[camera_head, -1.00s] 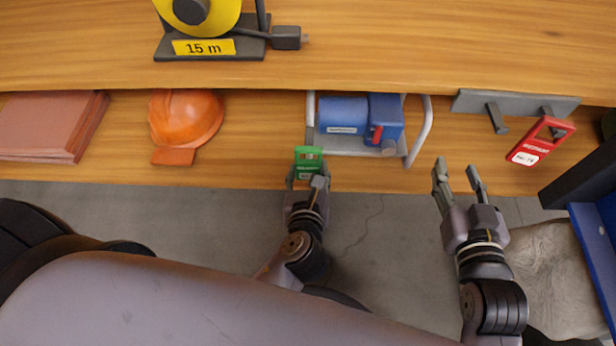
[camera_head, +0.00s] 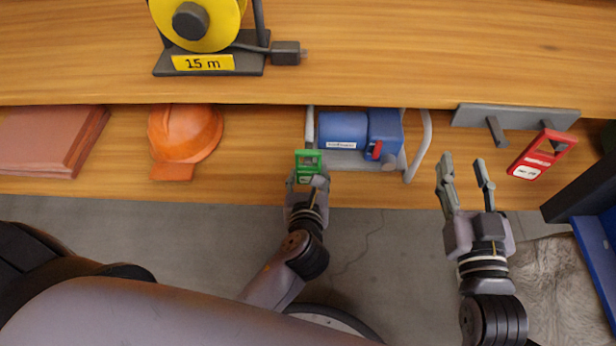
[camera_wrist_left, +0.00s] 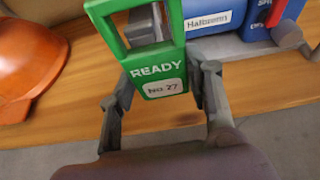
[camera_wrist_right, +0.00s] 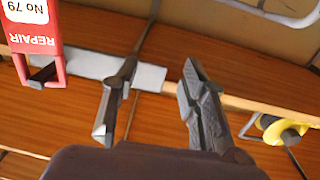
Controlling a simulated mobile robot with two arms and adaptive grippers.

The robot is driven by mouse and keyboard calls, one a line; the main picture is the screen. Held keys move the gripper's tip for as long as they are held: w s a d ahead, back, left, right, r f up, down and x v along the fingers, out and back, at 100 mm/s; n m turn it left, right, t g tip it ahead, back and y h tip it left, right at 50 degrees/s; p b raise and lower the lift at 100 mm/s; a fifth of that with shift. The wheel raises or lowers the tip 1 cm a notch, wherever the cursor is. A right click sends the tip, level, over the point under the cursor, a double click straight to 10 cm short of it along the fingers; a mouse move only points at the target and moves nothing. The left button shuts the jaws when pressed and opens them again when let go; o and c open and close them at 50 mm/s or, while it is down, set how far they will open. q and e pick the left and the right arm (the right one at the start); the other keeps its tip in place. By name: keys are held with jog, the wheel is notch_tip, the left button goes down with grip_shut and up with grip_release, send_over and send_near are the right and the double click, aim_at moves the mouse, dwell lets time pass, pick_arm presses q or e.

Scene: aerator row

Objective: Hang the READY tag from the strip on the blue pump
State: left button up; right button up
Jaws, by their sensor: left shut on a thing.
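The green READY tag (camera_wrist_left: 156,62), with a rectangular opening at its top and a label reading No. 27, is held by my left gripper (camera_head: 307,181). It also shows in the head view (camera_head: 308,161), just left of the blue pump's frame. The blue pump (camera_head: 357,136) sits in a light metal frame on the lower shelf and shows partly in the left wrist view (camera_wrist_left: 215,12). A small red part is on its front. In the left wrist view a grey piece (camera_wrist_left: 146,25) shows through the tag's opening. My right gripper (camera_head: 465,172) is open and empty.
A red REPAIR tag (camera_head: 542,154) hangs on a grey hook strip (camera_head: 515,117) at the right. An orange helmet (camera_head: 186,133) and a reddish stack (camera_head: 50,138) lie left. A yellow reel (camera_head: 198,18) stands on the upper shelf (camera_head: 400,60), which overhangs the lower one.

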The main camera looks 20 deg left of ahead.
pick_arm(q)
jog(key=shift+f, duration=0.25)
jog(key=shift+f+p, duration=0.25)
jog(key=shift+p, duration=0.35)
pick_arm(e)
notch_tip(320, 180, down, 6)
jog(key=s+d+g+h, duration=0.1)
jog(key=g, duration=0.2)
jog(key=shift+s+g, duration=0.2)
jog(key=shift+g, duration=0.2)
jog(key=shift+d, duration=0.15)
jog(key=shift+r, duration=0.1)
pick_arm(q)
jog(key=o, duration=1.1)
jog(key=shift+c, duration=0.4)
